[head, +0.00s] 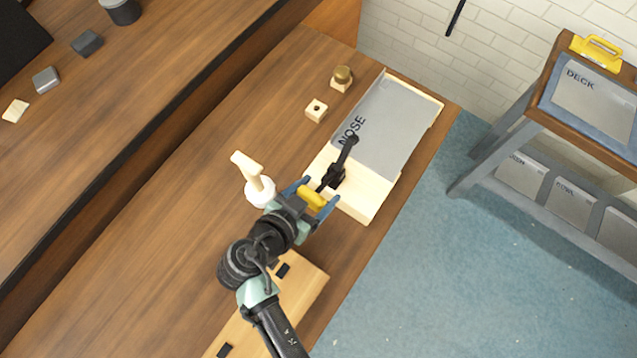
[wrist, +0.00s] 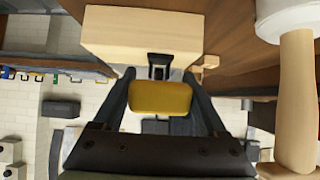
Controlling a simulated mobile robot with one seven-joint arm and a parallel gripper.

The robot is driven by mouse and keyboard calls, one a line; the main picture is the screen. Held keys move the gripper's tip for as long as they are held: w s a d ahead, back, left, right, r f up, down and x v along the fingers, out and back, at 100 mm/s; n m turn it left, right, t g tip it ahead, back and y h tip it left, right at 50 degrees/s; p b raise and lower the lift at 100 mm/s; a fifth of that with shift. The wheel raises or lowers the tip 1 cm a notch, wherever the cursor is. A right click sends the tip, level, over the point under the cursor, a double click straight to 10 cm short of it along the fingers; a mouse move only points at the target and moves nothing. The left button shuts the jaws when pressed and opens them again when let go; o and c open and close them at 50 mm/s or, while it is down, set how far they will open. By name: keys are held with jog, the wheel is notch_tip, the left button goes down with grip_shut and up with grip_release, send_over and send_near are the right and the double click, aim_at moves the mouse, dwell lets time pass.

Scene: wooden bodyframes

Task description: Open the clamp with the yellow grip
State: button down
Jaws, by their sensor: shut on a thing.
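The clamp (head: 337,174) is black and is mounted on a pale wooden block with a grey plate marked NOSE (head: 395,125). Its dark bar reaches up over the plate's near end. Its yellow grip (head: 312,198) points toward my gripper (head: 318,199). In the wrist view the yellow grip (wrist: 160,98) sits between the two fingers of my gripper (wrist: 163,100). The fingers are shut on the grip. The clamp's black base shows just beyond the grip in the wrist view, and the rest of the clamp is hidden there.
A wooden board (head: 300,285) lies under my arm. A rack with a DECK panel (head: 590,95) stands at right.

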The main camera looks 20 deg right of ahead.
jog(key=shift+s+a+f+t+h+b, duration=0.1)
jog(key=shift+f+t+h+b, duration=0.4)
jog(key=shift+b, duration=1)
grip_release()
jog(key=b+v, duration=0.1)
jog(key=v, duration=1.2)
